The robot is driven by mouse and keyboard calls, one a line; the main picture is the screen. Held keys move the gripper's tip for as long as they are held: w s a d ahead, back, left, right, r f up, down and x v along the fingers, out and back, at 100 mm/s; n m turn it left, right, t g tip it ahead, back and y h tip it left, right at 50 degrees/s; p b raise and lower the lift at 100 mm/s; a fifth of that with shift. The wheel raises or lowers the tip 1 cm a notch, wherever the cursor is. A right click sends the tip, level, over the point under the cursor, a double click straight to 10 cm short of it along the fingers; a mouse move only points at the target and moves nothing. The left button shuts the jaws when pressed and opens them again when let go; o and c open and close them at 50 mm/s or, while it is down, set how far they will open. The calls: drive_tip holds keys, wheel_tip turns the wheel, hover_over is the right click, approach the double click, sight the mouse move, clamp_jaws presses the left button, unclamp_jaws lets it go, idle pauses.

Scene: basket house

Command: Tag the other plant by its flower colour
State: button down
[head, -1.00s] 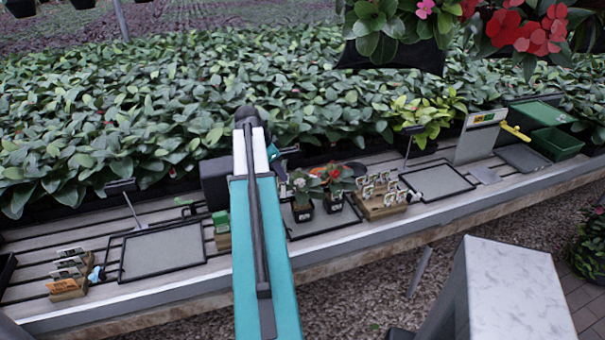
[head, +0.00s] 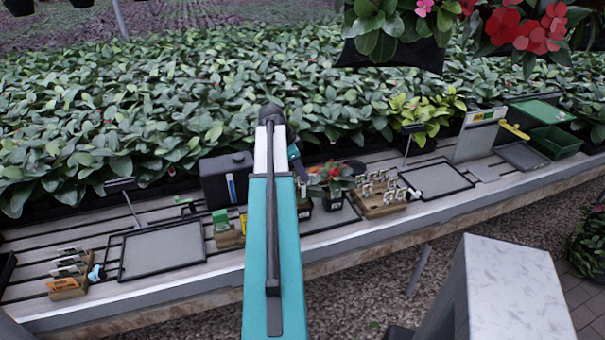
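A potted plant with red flowers (head: 335,178) stands in a black pot on the middle tray (head: 335,222). A second black pot (head: 304,208) stands just left of it, mostly hidden behind my arm, so its flowers cannot be made out now. A wooden block (head: 385,208) right of the plants holds several pale tags (head: 376,183). My arm reaches out over the bench, and the wrist end with my gripper (head: 301,172) is near the pots, partly behind the arm. Its fingers are too small and covered to tell whether they are open or hold anything.
Other tag blocks stand left (head: 68,288) and near the arm (head: 228,238). Empty trays lie left (head: 162,250) and right (head: 437,180). A black box (head: 226,180) stands behind. A green crate (head: 556,142) is far right. Hanging baskets (head: 392,50) fill the upper right.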

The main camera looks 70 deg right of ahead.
sight(300, 186)
drive_tip(key=shift+f+b, duration=0.65)
drive_tip(key=shift+f, duration=0.85)
drive_tip(key=shift+w, duration=0.1)
idle(0.4)
drive_tip(key=shift+f, duration=0.15)
drive_tip(key=shift+f+b, duration=1.15)
drive_tip(key=shift+f, duration=0.65)
drive_tip(key=shift+f, duration=0.15)
drive_tip(key=shift+f+b, duration=0.95)
drive_tip(key=shift+f, duration=0.65)
drive_tip(key=c, duration=1.9)
unclamp_jaws()
